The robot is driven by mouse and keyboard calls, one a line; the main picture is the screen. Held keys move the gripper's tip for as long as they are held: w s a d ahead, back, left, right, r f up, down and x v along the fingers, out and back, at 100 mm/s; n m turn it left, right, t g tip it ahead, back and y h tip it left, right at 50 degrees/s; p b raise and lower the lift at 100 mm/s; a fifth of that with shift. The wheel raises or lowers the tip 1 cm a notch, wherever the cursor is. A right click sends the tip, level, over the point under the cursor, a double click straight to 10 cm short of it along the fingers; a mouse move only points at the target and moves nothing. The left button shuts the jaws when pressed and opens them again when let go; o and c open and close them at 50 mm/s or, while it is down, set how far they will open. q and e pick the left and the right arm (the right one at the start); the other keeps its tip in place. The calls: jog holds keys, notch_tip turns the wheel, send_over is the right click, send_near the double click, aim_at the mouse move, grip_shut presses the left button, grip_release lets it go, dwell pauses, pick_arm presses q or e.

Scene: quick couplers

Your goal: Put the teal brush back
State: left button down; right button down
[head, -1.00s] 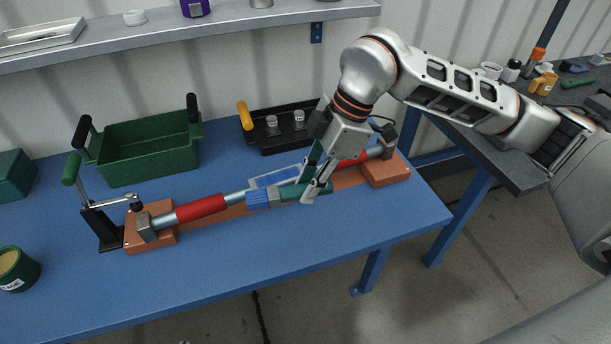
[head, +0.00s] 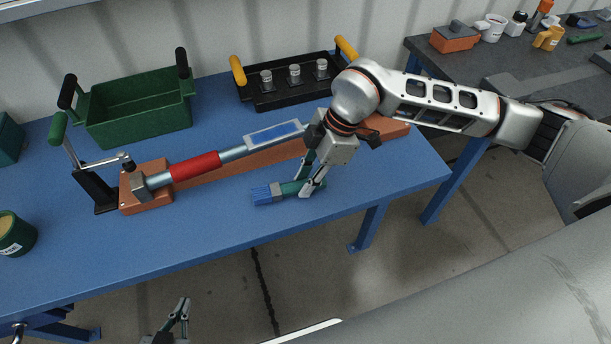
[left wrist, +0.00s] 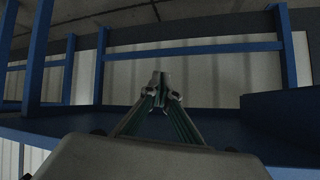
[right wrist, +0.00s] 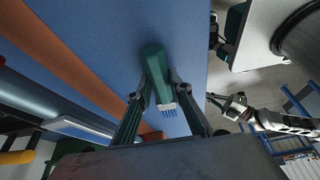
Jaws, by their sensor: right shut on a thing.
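The teal brush (head: 290,189) has a teal handle, a grey ferrule and blue bristles (head: 262,194) that point left in the head view. My right gripper (head: 309,188) is shut on its handle, over the front right of the blue table. I cannot tell whether the brush touches the tabletop. My left gripper (head: 181,312) is below the table's front edge, empty. Its fingers meet in the left wrist view (left wrist: 160,92).
A red-banded pipe (head: 195,166) lies in an orange fixture (head: 150,208) with a clamp lever (head: 90,180). A green pot (head: 15,235) is far left. The front middle of the table (head: 215,235) is clear.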

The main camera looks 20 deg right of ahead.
jog(key=c, duration=1.8)
grip_release()
jog(key=shift+f, duration=0.15)
